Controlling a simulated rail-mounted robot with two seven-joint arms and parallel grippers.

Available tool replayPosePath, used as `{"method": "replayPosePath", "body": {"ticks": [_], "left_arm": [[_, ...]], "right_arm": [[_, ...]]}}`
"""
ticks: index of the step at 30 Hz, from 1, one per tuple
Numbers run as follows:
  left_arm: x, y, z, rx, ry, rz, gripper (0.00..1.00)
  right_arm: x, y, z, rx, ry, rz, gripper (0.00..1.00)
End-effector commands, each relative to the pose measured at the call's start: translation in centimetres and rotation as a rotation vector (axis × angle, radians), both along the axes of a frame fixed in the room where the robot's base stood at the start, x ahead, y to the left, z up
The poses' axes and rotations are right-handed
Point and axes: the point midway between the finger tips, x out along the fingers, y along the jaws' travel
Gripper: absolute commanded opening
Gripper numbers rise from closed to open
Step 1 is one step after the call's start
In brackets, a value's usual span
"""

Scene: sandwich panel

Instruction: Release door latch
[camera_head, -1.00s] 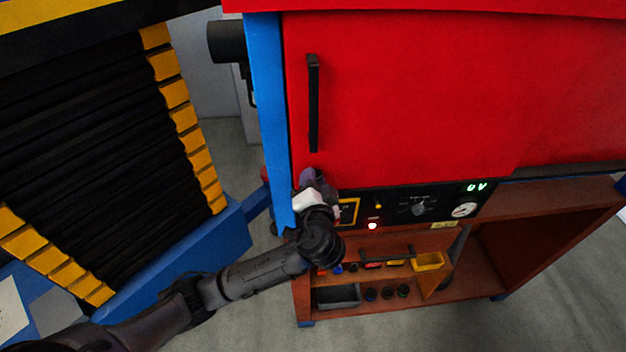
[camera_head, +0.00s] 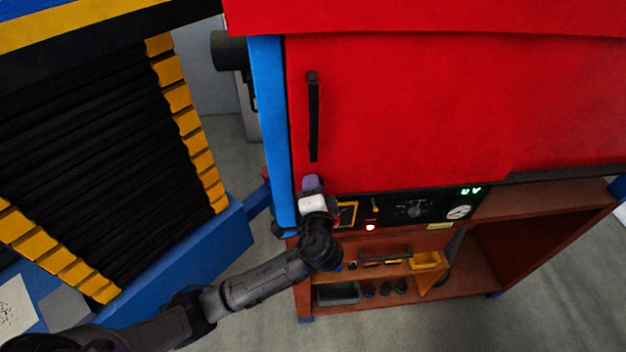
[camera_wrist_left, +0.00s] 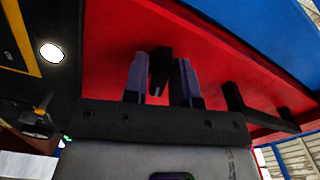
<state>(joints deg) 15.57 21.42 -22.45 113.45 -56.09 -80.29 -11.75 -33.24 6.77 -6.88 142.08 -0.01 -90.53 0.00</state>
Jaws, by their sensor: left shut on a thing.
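The red door (camera_head: 420,100) fills the upper right of the head view and looks closed. Its long black handle (camera_head: 314,120) stands upright near its left edge; it also shows in the wrist view (camera_wrist_left: 255,112). My left gripper (camera_head: 312,184) is at the door's lower left corner, below the handle. In the wrist view its two purplish fingers (camera_wrist_left: 161,82) are shut on a small black latch (camera_wrist_left: 160,68) on the red door. In the head view my gripper hides the latch. My right gripper is not in view.
A black control panel (camera_head: 390,212) with a knob, gauge and lit lamp lies just right of my gripper. Below is a brown shelf unit (camera_head: 480,278) with small bins. A blue post (camera_head: 270,130) borders the door. A black bellows machine (camera_head: 90,160) stands left.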

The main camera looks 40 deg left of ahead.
Motion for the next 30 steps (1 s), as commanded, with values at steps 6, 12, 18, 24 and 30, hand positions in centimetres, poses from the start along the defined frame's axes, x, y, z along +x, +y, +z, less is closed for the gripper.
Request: {"method": "replayPosePath", "body": {"ticks": [6,12,18,24,30], "left_arm": [[0.0,0.0,0.3,0.098,0.107,0.001,0.02],[0.0,0.0,0.2,0.16,0.172,0.0,0.02],[0.0,0.0,0.1,0.193,0.207,-0.001,0.02],[0.0,0.0,0.0,0.204,0.218,-0.001,0.02],[0.0,0.0,0.0,0.204,0.218,-0.001,0.02]], "right_arm": [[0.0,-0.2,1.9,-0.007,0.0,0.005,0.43],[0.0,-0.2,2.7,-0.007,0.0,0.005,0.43],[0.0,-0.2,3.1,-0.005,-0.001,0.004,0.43],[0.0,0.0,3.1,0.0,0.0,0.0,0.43],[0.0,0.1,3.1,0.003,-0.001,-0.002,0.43]]}}
